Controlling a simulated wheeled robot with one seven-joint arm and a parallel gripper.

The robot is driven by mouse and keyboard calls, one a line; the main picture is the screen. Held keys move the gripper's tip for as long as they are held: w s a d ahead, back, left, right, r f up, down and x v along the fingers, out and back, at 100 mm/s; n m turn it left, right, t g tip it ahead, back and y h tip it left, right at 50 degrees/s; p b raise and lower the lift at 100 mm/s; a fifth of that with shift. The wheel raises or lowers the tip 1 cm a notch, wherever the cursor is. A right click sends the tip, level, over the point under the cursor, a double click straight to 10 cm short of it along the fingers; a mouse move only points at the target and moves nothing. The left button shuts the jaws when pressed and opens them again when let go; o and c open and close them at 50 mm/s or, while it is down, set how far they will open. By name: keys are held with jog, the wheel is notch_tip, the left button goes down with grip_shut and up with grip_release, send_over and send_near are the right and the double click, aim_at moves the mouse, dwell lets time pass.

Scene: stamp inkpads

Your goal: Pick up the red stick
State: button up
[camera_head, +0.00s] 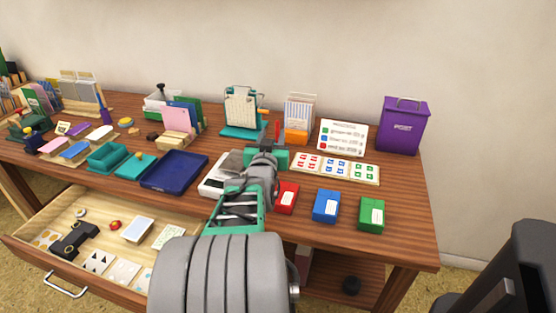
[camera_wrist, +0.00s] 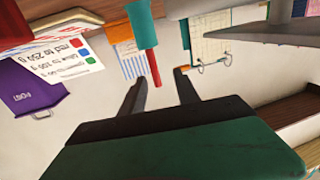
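The red stick (camera_wrist: 154,68) shows in the wrist view, where the scene looks upside down. One end is in a teal cylindrical holder (camera_wrist: 142,25), and the free end appears in the gap between my fingertips. My gripper (camera_wrist: 160,78) is open, with a dark finger on each side of the stick; neither visibly touches it. I cannot tell how deep the stick is between the fingers. In the head view the red stick (camera_head: 278,131) shows as a small upright red piece just behind my gripper (camera_head: 268,150).
Red (camera_head: 287,200), blue (camera_head: 326,206) and green (camera_head: 371,214) boxes stand along the right front. A stamped card strip (camera_head: 335,168), a sign (camera_head: 343,138) and a purple box (camera_head: 403,125) are behind. A navy tray (camera_head: 175,172) is left; the drawer (camera_head: 95,225) is open.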

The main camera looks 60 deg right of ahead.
aim_at(278, 126)
jog(key=shift+s+d, duration=0.35)
jog(key=shift+w+d+r, duration=0.1)
jog(key=shift+d+r, duration=0.1)
jog(key=shift+d, duration=0.1)
jog(key=x, duration=0.7)
jog(key=shift+b, duration=0.4)
jog(key=shift+c, duration=0.6)
grip_shut()
